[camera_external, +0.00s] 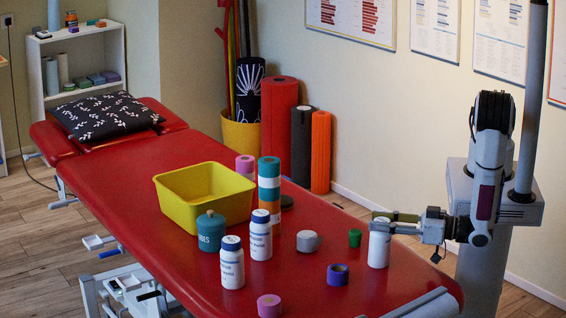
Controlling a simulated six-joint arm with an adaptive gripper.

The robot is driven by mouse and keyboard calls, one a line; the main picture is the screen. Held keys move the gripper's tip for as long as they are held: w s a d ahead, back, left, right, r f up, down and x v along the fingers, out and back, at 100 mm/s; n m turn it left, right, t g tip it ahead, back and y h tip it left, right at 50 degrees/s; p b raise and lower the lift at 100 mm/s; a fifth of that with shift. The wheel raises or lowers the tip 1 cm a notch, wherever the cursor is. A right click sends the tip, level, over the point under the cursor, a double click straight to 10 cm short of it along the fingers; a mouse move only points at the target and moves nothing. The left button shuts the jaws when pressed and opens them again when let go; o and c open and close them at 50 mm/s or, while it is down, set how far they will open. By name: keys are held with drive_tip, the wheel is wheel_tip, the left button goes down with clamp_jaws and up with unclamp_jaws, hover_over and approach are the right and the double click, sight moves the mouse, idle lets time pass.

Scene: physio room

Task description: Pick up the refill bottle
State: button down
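A white bottle (379,251) stands upright near the right edge of the red treatment table. My gripper (382,219) is at its top, reaching in from the right, with one finger behind the top and one in front. The fingers hide the bottle's cap; whether they press on it is too small to tell. Two more white bottles with dark blue caps stand upright near the middle, one in front (232,268) and one behind (261,240). Their labels are too small to read, so I cannot tell by label which is the refill bottle.
The red table (130,180) also holds a yellow bin (190,210), a teal jar (211,232), a stack of tape rolls (269,185), a grey block (307,241), a green piece (355,238), a blue roll (337,275) and a pink roll (269,306). A patterned pillow (104,116) lies at the far end.

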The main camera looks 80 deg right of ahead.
drive_tip(key=shift+r, duration=0.15)
drive_tip(key=shift+r, duration=4.9)
